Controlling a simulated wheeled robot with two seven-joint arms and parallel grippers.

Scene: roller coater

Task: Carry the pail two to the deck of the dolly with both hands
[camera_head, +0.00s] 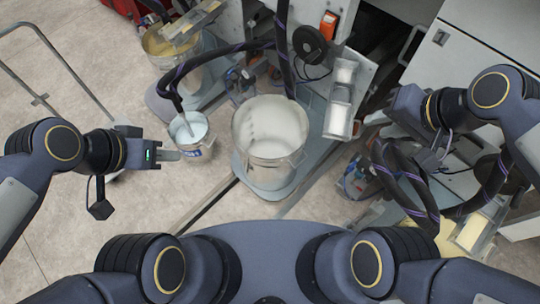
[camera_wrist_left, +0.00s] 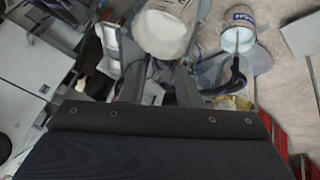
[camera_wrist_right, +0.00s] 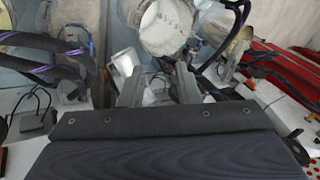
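A large pale pail (camera_head: 262,155) with whitish contents stands upright at the centre of the head view. It also shows in the left wrist view (camera_wrist_left: 162,35) and the right wrist view (camera_wrist_right: 167,28). A small labelled pail (camera_head: 190,146) with light blue contents and a dark hose stands left of it. I cannot tell by label which is pail two. My left gripper (camera_head: 178,155) is left of the large pail, near the small one. My right gripper (camera_head: 385,112) is right of the large pail. Both are open, empty and apart from the large pail.
A tube handle (camera_head: 46,40), apparently the dolly's, rises at the left; its deck is not clear. A yellowish pail (camera_head: 160,45) stands at the back left. A grey machine with hoses and a cabinet (camera_head: 490,45) fill the back and right. Floor is free at the left.

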